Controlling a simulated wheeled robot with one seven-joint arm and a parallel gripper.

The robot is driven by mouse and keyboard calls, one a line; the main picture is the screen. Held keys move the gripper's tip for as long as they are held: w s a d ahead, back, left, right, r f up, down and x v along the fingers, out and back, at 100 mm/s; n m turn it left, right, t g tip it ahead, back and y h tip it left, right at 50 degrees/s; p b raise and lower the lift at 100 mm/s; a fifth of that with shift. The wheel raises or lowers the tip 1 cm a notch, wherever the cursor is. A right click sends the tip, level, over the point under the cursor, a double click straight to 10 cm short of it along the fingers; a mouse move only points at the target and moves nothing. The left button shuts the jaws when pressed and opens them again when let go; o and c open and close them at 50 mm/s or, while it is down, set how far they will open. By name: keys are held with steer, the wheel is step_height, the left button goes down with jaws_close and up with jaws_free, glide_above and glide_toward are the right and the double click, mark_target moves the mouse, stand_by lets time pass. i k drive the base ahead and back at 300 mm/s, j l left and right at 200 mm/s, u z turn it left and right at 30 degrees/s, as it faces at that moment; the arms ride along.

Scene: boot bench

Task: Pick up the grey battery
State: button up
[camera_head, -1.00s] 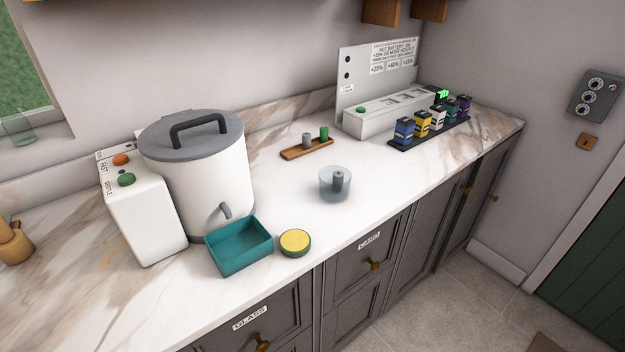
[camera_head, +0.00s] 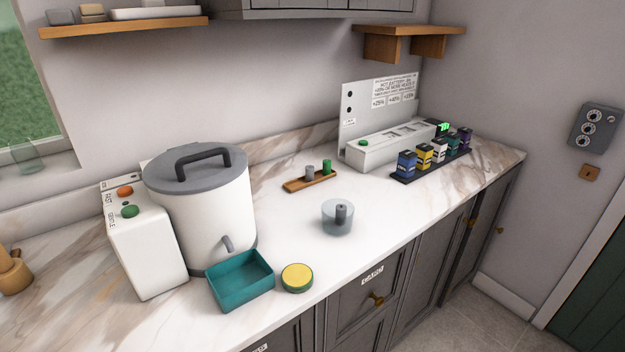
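A small light grey cylinder (camera_head: 309,173), which looks like a grey battery, stands upright on a wooden tray (camera_head: 296,187) in the middle of the counter. A green cylinder (camera_head: 327,166) stands beside it on the same tray. A darker grey cylinder (camera_head: 341,213) stands inside a clear round glass dish (camera_head: 328,221) nearer the front edge. I cannot tell for sure which grey cylinder is the battery. My gripper is not in view.
A white lidded pot (camera_head: 210,215) and a white button box (camera_head: 148,245) stand at left. A teal tray (camera_head: 240,281) and yellow-topped round tin (camera_head: 297,278) are in front. A white tester box (camera_head: 385,148) and rack of coloured batteries (camera_head: 428,164) stand at back right.

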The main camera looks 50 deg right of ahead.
mark_target(310, 169)
steer(key=i+l+z, duration=0.55)
steer(key=i+z, duration=0.3)
steer(key=i, duration=0.2)
